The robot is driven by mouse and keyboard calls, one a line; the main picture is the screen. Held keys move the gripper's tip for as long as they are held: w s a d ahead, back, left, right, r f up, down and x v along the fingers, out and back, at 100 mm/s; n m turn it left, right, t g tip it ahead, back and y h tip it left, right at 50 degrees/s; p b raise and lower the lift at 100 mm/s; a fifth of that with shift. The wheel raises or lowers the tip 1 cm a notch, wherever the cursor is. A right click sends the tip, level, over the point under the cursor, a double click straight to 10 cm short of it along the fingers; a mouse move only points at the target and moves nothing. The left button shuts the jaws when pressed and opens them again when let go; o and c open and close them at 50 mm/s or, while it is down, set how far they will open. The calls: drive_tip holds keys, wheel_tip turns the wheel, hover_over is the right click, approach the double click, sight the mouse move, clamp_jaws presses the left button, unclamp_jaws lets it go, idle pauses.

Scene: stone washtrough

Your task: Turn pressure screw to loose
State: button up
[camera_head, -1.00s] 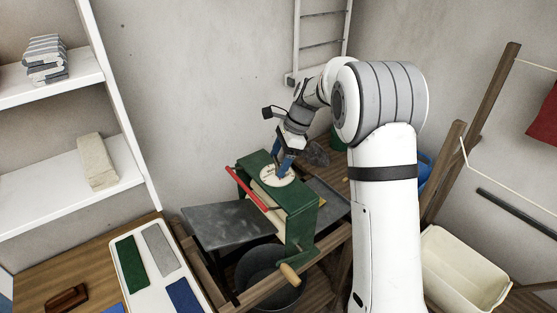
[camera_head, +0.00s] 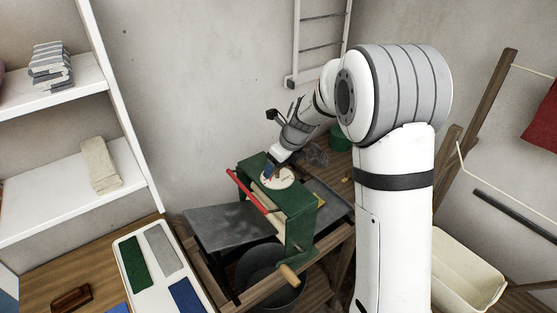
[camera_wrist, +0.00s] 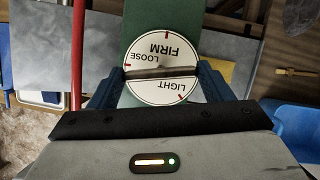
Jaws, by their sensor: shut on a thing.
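The pressure screw is a grey-brown bar handle (camera_wrist: 163,72) across a round white dial (camera_wrist: 150,92) marked LOOSE, FIRM and LIGHT, with red ticks. The bar lies roughly level in the wrist view, its left end close to the tick beside LOOSE. The dial (camera_head: 284,179) sits on top of a green mangle (camera_head: 296,207). My gripper (camera_wrist: 162,78) has one blue finger at each end of the bar and is shut on it. In the head view my gripper (camera_head: 269,171) is over the dial's left side; the bar is hard to make out there.
A red bar (camera_head: 247,190) runs along the mangle's left side. A crank with a wooden grip (camera_head: 290,274) hangs at its front, above a dark bucket (camera_head: 262,268). A white tray with coloured cloths (camera_head: 125,241) lies at lower left. A cream tub (camera_head: 455,268) stands at right.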

drive_tip(key=shift+s+a+m+t+h, duration=0.1)
drive_tip(key=shift+m+t+h, duration=0.2)
drive_tip(key=shift+m, duration=1)
drive_tip(key=o, duration=1)
drive_tip(key=shift+b+v, duration=0.7)
drive_tip(key=shift+v, duration=3.25)
